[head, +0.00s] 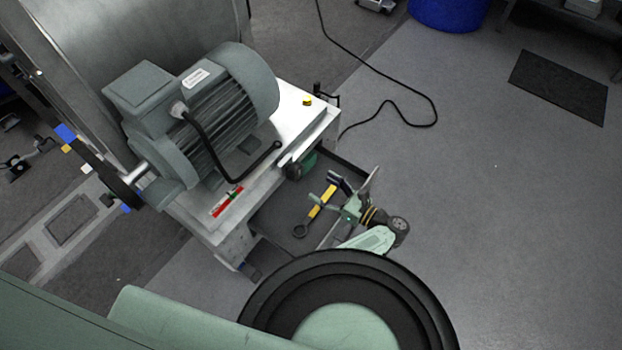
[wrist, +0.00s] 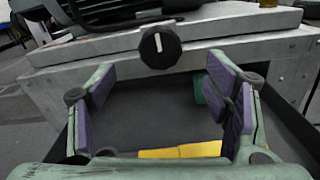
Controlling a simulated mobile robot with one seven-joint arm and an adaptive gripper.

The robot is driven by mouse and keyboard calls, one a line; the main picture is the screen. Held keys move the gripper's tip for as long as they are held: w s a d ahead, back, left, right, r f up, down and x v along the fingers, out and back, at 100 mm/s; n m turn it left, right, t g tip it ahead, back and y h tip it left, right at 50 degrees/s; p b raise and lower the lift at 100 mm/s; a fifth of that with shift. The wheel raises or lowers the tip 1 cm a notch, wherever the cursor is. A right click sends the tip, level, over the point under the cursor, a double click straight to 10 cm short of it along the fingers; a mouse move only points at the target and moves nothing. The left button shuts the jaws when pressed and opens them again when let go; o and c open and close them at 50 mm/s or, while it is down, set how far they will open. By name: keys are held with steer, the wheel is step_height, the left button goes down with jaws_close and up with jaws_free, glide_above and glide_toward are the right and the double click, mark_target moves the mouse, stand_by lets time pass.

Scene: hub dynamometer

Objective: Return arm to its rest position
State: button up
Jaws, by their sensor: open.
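My gripper (wrist: 165,112) is open and empty in the wrist view, its two purple-padded fingers spread wide. A black knob (wrist: 160,47) with a white mark is on the front of the metal bench, ahead of the fingers and apart from them. In the head view my gripper (head: 343,192) is beside the bench's front face, over the dark tray. My arm runs back from it toward the bottom of the picture.
A grey-green motor (head: 222,105) stands on the metal bench (head: 318,117). A yellow-handled wrench (head: 322,200) lies in the dark tray (head: 272,218). A black cable (head: 385,102) crosses the floor. A blue bin (head: 449,12) and a dark mat (head: 559,86) are farther back.

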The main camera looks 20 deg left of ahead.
steer(key=shift+v, duration=0.8)
